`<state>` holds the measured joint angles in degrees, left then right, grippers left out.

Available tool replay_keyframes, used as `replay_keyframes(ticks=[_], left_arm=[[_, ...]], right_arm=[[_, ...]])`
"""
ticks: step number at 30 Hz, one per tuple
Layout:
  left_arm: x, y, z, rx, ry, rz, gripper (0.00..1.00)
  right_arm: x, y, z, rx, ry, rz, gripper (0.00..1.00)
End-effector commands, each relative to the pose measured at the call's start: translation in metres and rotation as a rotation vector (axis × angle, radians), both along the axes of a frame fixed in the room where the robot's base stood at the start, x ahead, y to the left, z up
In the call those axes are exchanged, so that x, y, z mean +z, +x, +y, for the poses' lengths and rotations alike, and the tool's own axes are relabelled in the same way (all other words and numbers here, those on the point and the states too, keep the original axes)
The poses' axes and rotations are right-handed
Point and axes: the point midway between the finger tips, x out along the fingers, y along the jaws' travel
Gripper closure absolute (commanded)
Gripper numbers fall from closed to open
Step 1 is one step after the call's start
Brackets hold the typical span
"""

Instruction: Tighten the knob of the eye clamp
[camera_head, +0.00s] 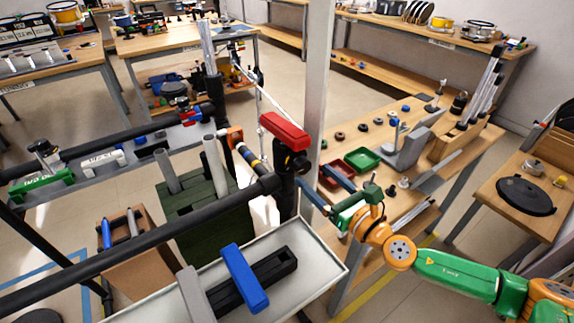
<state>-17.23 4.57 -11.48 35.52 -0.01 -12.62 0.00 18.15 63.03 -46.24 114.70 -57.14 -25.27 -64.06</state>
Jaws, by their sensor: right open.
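A black upright clamp body (286,190) with a red block-shaped top (285,131) stands at the end of a black rail (190,222), near the middle of the head view. A small dark round part, seemingly its knob (299,162), sits just under the red top. I cannot tell for sure that this is the eye clamp. My right gripper (313,177) comes in from the right on a green and orange arm. Its two bluish fingers are apart, with the tips close to the clamp's right side. Contact cannot be told. My left gripper is not in view.
A pale tray (318,287) with a blue block (245,278) lies below the clamp. A pale vertical post (316,75) rises just behind it. A wooden bench (345,132) with red and green trays (362,160) stands to the right. A dark green crate (197,233) is left.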

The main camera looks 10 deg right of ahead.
Motion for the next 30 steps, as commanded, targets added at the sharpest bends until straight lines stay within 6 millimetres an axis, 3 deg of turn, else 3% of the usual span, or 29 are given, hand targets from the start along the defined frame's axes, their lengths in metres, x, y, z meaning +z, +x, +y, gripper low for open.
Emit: replay_keyframes(ticks=[2,9,20,28,30], left_arm=[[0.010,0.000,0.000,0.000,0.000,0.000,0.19],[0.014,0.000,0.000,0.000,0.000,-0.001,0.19],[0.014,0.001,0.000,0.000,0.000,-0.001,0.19],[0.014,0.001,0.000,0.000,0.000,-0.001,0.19],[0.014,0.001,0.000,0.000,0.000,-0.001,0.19]], right_arm=[[0.007,0.014,0.006,0.001,0.006,-0.003,0.19],[0.003,0.050,0.019,0.001,0.005,0.000,0.19],[0.001,0.058,0.022,0.003,0.005,0.002,0.21],[0.002,0.058,0.022,0.003,0.005,0.002,0.94],[0.002,0.058,0.022,0.003,0.006,0.002,1.00]])
